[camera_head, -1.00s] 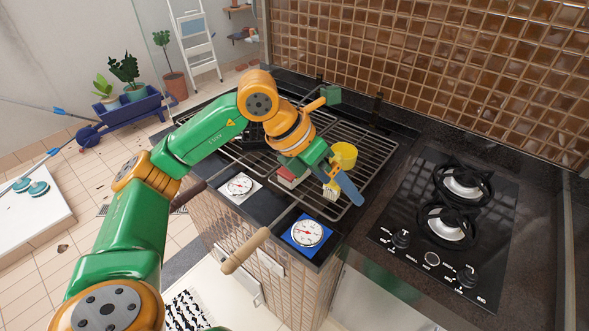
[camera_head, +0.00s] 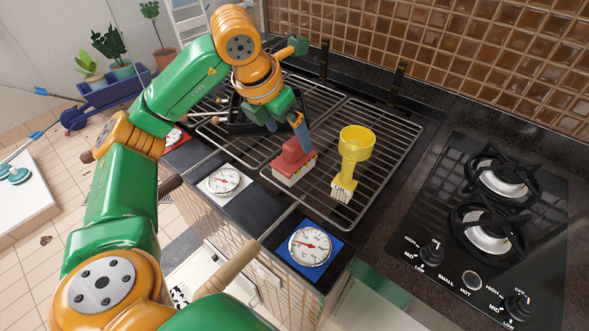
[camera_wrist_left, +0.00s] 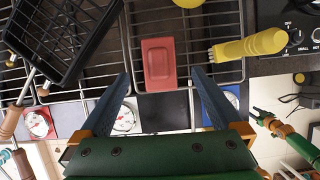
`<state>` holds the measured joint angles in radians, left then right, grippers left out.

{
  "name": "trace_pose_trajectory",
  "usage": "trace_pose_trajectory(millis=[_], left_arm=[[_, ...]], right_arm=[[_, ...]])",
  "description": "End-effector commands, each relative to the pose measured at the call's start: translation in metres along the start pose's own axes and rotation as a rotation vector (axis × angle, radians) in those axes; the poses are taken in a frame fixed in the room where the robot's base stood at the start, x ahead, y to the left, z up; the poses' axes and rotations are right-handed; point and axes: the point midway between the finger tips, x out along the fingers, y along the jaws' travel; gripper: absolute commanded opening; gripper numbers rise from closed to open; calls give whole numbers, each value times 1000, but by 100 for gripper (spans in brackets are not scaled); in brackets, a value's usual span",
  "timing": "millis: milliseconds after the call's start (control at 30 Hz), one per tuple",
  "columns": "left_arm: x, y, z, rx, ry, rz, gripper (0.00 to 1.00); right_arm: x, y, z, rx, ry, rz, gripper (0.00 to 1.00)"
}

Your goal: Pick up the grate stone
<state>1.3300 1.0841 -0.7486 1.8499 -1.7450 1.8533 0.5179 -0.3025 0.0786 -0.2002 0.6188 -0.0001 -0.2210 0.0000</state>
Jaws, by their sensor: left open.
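A red-handled block with a pale base (camera_head: 293,162), which looks like the grate stone, sits on the grill grate (camera_head: 375,148). My left gripper (camera_head: 280,122) is open and empty, just behind and above the red block in the head view. In the left wrist view the red block (camera_wrist_left: 158,63) lies in the gap between the two blue fingers (camera_wrist_left: 160,74), near their tips. I cannot tell whether a finger touches it. In that view my right gripper (camera_wrist_left: 262,118) appears small at the right; its jaw state is unclear.
A yellow brush (camera_head: 354,155) stands on the grate to the right of the red block. A black basket (camera_wrist_left: 65,40) lies on the grate to the left. A gas hob (camera_head: 490,220) is on the right. Dials (camera_head: 310,246) line the counter front.

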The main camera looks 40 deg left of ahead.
Motion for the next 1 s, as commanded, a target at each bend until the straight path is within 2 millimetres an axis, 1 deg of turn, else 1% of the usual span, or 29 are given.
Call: trace_pose_trajectory(millis=[33,67,167,267,367,400,500,700,733,767,800,867,900,967,1000], left_arm=[[10,0,-4,0,0,0,100],[11,0,-4,0,1,0,100],[19,0,-3,-1,4,0,100],[33,-1,-2,0,7,-1,100],[52,-3,1,1,8,-1,100],[61,-3,0,-1,7,-1,100],[74,-3,0,0,3,0,100],[78,-3,0,0,0,0,100],[78,-3,0,0,0,0,97],[78,-3,0,0,0,0,89],[78,-3,0,0,0,0,78],[78,-3,0,0,0,0,62],[78,-3,0,0,0,0,51],[78,-3,0,0,0,0,35],[78,-3,0,0,0,0,24]], right_arm=[[10,1,2,0,-1,1,50],[10,1,2,-1,-2,2,50],[4,2,1,-1,-1,2,50],[-4,2,0,-1,0,3,50],[-15,2,-2,-1,2,3,50],[-15,2,-2,-1,3,3,50],[-16,2,-3,-1,3,3,50],[-14,2,-3,0,4,3,50],[-14,2,-3,0,4,3,50],[-14,2,-3,0,4,3,50],[-14,2,-3,0,4,3,50],[-14,2,-3,0,5,3,50],[-14,2,-3,0,5,3,50],[-14,2,-3,0,5,3,50],[-14,2,-4,0,5,3,50]])
